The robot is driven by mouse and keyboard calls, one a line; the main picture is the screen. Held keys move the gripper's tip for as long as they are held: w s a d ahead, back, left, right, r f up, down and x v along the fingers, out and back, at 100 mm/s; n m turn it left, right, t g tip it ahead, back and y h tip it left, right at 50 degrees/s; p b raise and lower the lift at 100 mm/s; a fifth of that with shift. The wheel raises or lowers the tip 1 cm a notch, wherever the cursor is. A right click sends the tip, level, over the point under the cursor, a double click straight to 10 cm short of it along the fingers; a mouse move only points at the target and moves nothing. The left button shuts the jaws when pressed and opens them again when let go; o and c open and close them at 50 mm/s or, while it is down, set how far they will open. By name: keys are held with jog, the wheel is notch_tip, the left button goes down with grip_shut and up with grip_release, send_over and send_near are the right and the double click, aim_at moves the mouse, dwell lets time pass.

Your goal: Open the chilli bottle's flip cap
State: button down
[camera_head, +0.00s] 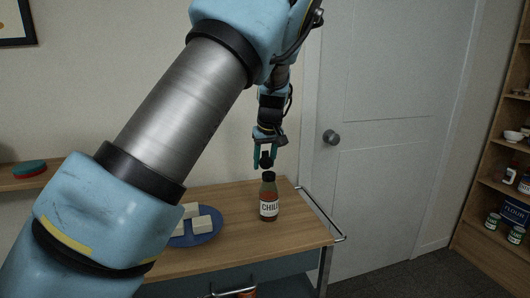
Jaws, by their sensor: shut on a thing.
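The chilli bottle (269,207) stands upright on the wooden cart top. It has a reddish-brown body, a white label reading "CHILI" and a dark collar at its top. My gripper (265,164) points down just above the bottle. Its teal fingers are shut on a small dark piece, which appears to be the flip cap (266,158). The piece sits just above the dark collar. At this size I cannot tell whether it is still joined to the collar or how far it is tilted.
A blue plate (207,238) with several pale blocks lies left of the bottle, partly hidden by my arm. The wooden cart top (295,233) has a metal rail (321,215) along its right edge. A door stands behind, and shelves with jars are at the right.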

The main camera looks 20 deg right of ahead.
aim_at(266, 165)
jog(key=shift+f+g+p, duration=0.2)
jog(key=shift+g+p, duration=0.35)
jog(key=shift+g, duration=0.05)
jog(key=shift+f, duration=0.1)
jog(key=c, duration=0.7)
grip_release()
jog(key=shift+w, duration=0.1)
jog(key=b+v, duration=0.2)
jog(key=v, duration=0.9)
jog(key=shift+w+d+b, duration=0.1)
jog(key=shift+b, duration=0.2)
jog(key=shift+f, duration=0.1)
